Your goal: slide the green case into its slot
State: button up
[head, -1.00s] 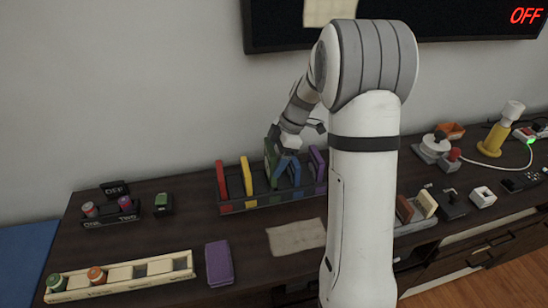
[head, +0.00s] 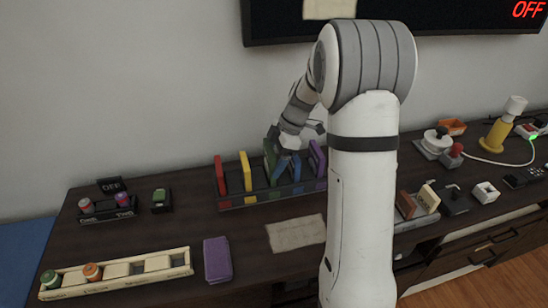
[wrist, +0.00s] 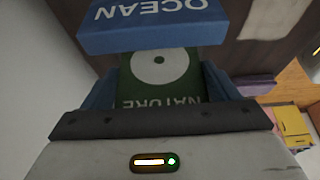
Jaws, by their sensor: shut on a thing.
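The green case (head: 269,151) stands in the middle of the dark rack (head: 237,204), between the yellow case (head: 246,172) and the blue case (head: 294,170). My gripper (head: 284,160) is at its upper part. In the wrist view the green case (wrist: 160,75), marked NATURE with a white disc, lies between the two blue fingers of my gripper (wrist: 162,92), which is shut on it. The blue case (wrist: 155,25), marked OCEAN, is just beyond it. The green case's lower edge is hidden, so I cannot tell how deep it sits.
A red case (head: 221,175) and a purple case (head: 317,160) stand at the rack's two ends. A purple block (head: 217,260) and a paper sheet (head: 296,234) lie in front. A cream tray (head: 120,276) with spools is at front left. My arm hides part of the table.

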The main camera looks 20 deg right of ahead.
jog(key=shift+f+b, duration=1.5)
jog(key=shift+f, duration=0.25)
jog(key=o, duration=0.9)
jog(key=shift+r, duration=0.15)
jog(key=v, duration=0.7)
jog(key=shift+d+r+p, duration=0.2)
jog(key=shift+r+p, duration=0.1)
jog(key=shift+p, duration=0.05)
jog(key=shift+s, duration=0.15)
